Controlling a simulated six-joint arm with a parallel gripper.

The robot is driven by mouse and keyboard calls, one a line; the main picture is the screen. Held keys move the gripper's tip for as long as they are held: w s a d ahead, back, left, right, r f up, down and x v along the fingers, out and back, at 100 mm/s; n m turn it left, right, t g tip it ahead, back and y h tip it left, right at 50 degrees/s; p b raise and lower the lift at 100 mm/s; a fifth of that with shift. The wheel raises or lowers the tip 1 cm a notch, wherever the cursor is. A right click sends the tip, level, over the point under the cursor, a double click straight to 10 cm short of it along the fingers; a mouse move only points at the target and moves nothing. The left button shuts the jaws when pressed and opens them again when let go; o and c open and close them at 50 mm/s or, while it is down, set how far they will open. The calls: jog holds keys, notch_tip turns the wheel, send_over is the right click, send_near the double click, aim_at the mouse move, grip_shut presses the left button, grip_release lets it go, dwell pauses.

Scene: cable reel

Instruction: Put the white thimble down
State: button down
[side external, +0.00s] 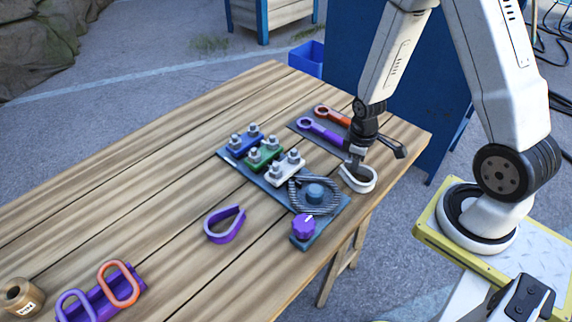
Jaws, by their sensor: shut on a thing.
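The white thimble (358,182) is a pale teardrop-shaped loop near the right edge of the wooden table. My gripper (354,168) points down and is shut on the thimble's far, upper end. The thimble lies roughly level, at or just above the tabletop; I cannot tell whether it touches. The fingertips are small and partly merge with the thimble in this view.
Left of the gripper is a dark board (258,179) with blue, green and white clamps, a coiled cable (316,194) and a purple knob (304,227). A purple thimble (225,224) lies nearer. Purple and orange wrenches (322,132) lie behind. The table's left middle is clear.

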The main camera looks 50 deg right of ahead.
jog(key=shift+f, duration=0.15)
jog(key=c, duration=0.7)
grip_release()
jog(key=shift+r, duration=6.15)
jog(key=shift+s+a+r+m+t, duration=0.1)
jog(key=shift+a+r+m+t, duration=0.45)
jog(key=shift+a, duration=1.05)
jog(key=shift+s+a+r+m+t, duration=0.1)
jog(key=shift+a+r+m+t, duration=0.2)
jog(key=shift+a+m, duration=0.9)
jog(key=shift+a+r+m+t, duration=0.25)
jog(key=shift+a+r+t, duration=0.2)
jog(key=shift+a, duration=1.5)
